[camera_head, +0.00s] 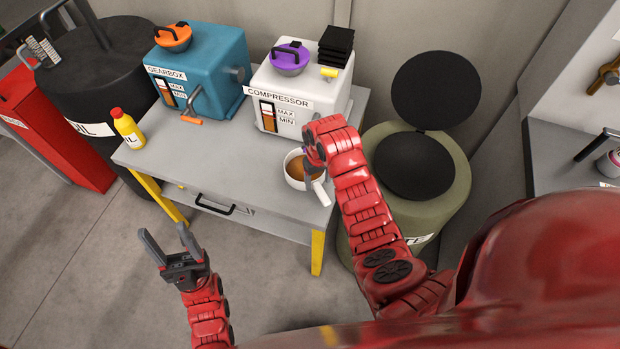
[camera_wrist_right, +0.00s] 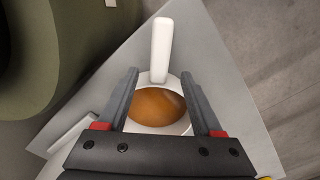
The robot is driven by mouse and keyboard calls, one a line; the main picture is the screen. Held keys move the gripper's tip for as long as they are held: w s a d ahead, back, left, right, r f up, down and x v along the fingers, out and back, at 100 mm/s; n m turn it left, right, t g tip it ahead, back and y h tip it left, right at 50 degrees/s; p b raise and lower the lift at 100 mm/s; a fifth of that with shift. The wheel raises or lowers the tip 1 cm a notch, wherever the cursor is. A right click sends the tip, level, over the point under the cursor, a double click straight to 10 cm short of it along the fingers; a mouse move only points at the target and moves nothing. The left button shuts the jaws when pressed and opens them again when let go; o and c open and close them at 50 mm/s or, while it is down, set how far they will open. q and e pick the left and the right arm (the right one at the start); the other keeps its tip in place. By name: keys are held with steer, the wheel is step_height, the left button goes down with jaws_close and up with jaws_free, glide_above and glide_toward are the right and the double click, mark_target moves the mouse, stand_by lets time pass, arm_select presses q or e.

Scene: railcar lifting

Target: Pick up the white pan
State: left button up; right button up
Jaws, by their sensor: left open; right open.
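The white pan (camera_head: 292,180) holds a brown liquid and sits on the grey table near its front right corner, in front of the compressor. Its white handle (camera_head: 321,191) points toward the table's front right edge. In the right wrist view the pan (camera_wrist_right: 186,127) lies below my right gripper (camera_wrist_right: 168,72), with the handle (camera_wrist_right: 161,50) standing out beyond the bowl between the fingers. My right gripper (camera_head: 311,169) is open over the pan and partly hides it in the head view. My left gripper (camera_head: 166,240) is open and empty, out in front of the table.
On the grey table (camera_head: 230,165) stand a teal gearbox (camera_head: 205,70), a white compressor (camera_head: 320,95) and a yellow oil bottle (camera_head: 127,129). A green bin (camera_head: 458,195) with its black lid up stands close right of the table. The table's front middle is clear.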

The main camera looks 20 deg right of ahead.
mark_target(319, 188)
steer(key=f, duration=0.1)
steer(key=f+p, duration=0.1)
steer(key=f, duration=0.1)
steer(key=shift+s+d+f, duration=0.1)
steer(key=shift+s+f, duration=0.05)
steer(key=shift+s, duration=0.1)
steer(key=shift+f+p, duration=0.3)
steer(key=shift+f, duration=0.3)
jaws_close()
